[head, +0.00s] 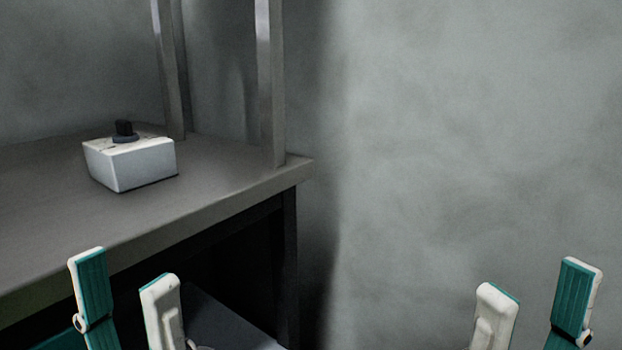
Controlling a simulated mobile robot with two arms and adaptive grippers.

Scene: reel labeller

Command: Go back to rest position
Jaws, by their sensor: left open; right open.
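My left gripper (124,290) is at the bottom left of the head view, in front of the table's front edge. Its two white and teal fingers stand apart with nothing between them. My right gripper (537,288) is at the bottom right, in front of the bare wall. Its two fingers are also apart and empty. Both grippers point upward in the picture, and their lower parts are cut off by the frame's bottom edge.
A grey table (225,190) fills the left side, with metal uprights (270,90) at its back and right. A white box with a black knob (135,163) sits on it. A grey wall (470,130) fills the right. Below the tabletop is a dark space with a grey surface.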

